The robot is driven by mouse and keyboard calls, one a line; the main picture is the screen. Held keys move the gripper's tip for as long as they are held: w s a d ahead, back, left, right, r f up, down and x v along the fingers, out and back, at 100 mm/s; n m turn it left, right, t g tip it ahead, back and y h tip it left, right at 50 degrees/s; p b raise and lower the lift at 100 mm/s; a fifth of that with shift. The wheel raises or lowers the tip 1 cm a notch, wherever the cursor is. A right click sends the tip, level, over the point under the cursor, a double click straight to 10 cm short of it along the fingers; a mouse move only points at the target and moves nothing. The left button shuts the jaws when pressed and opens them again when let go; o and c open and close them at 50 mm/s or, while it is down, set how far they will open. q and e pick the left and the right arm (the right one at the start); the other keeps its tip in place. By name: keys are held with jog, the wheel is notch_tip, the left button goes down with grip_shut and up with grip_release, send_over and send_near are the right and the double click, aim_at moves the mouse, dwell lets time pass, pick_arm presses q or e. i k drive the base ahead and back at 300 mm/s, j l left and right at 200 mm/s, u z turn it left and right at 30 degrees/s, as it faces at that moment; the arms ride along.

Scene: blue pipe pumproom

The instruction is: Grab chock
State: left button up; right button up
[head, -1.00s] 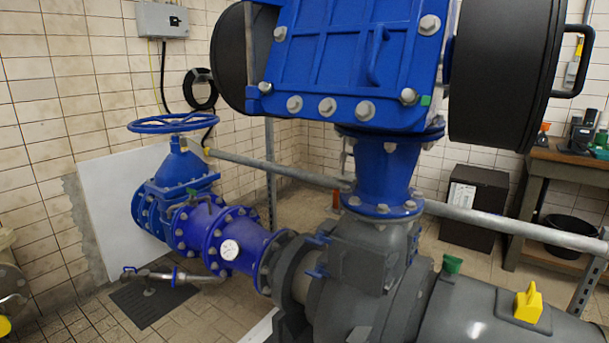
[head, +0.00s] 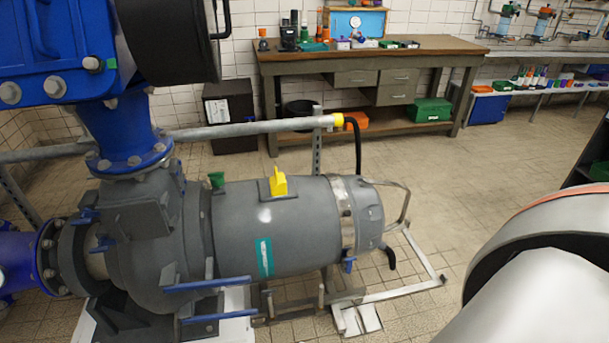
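I cannot make out any chock for certain. A small yellow piece with a raised grip (head: 278,183) stands on top of the grey motor (head: 300,225), and a smaller green piece (head: 217,180) stands to its left; I cannot tell whether either is a chock. Neither of my grippers is in view. A white rounded part, probably of my own arm, fills the lower right corner.
The blue and grey pump (head: 130,220) fills the left side. A wooden workbench (head: 420,45) with tools and a green box (head: 432,109) stands at the back. A metal frame (head: 405,285) lies by the motor's end. Tiled floor right of the motor is open.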

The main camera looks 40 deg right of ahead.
aim_at(278, 181)
jog(key=z, duration=0.95)
jog(key=i, duration=0.05)
